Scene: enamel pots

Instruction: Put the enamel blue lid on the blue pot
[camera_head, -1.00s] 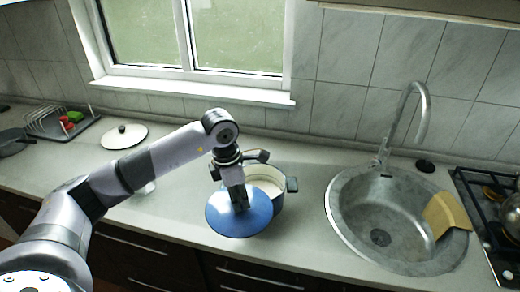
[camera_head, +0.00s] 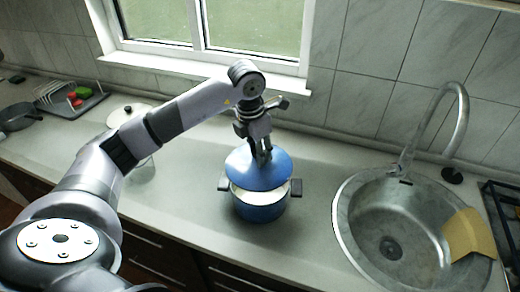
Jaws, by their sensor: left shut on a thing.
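The blue enamel lid (camera_head: 245,172) is held by my left gripper (camera_head: 262,155), which is shut on it from above. The lid is tilted and hangs above the back part of the blue pot (camera_head: 260,208). The pot stands upright on the counter, with dark handles at its left and right. Its pale inside shows below the lid's front edge, so the lid is not seated on the rim. I cannot tell whether the lid touches the rim. My right gripper is not in view.
The sink (camera_head: 395,235) with its tall faucet (camera_head: 460,115) is at the right, with a tan board (camera_head: 468,235) at its edge. A white lid (camera_head: 128,113) lies behind my left arm. A dish rack (camera_head: 62,92) is at the far left. Counter around the pot is clear.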

